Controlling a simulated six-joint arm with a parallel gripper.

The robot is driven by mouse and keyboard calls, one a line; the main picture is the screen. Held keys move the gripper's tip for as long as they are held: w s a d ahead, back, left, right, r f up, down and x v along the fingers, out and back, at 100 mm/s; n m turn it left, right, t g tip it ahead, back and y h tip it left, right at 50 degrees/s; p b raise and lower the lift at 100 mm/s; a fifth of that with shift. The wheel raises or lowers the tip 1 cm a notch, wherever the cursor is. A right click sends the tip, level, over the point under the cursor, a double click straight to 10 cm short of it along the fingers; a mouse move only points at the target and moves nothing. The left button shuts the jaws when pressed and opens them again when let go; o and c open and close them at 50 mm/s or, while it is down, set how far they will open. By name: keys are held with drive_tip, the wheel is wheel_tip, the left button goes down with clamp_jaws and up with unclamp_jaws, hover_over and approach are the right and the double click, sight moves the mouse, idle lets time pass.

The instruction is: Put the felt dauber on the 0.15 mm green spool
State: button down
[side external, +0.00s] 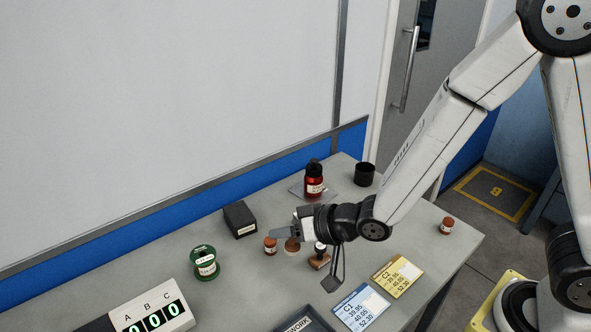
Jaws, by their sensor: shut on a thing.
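The green spool (205,263) stands upright on the bench at the left, with a white label on its front. My gripper (281,235) is low over the middle of the bench, to the right of the spool and apart from it, with its fingers pointing left. It is shut on a small brown round piece (292,246), which looks like the felt dauber. The fingers hide its upper part. I cannot tell whether it touches the bench.
A small brown labelled jar (270,247) stands close by my fingertips. A black box (240,219), red bottle (314,184), black cup (364,175), cards (361,308) and counter (152,317) surround. Another jar (447,226) stands at right.

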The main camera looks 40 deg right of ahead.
drive_tip(key=w+a+r+n, duration=0.1)
drive_tip(key=w+a+r, duration=0.2)
drive_tip(key=a+r, duration=0.2)
drive_tip(key=shift+w+a+r+h, duration=0.3)
drive_tip(key=shift+w+a+r, duration=0.05)
drive_tip(key=shift+a, duration=0.55)
drive_tip(key=shift+w, duration=0.1)
hover_over(197, 252)
drive_tip(key=shift+s+d+f, duration=0.1)
drive_tip(key=shift+f, duration=2.25)
drive_tip(key=shift+s+d+f, duration=0.1)
drive_tip(key=shift+f, duration=2.2)
drive_tip(key=shift+w+a+f, duration=0.15)
drive_tip(key=shift+w+f, duration=0.05)
drive_tip(key=shift+f, duration=1.7)
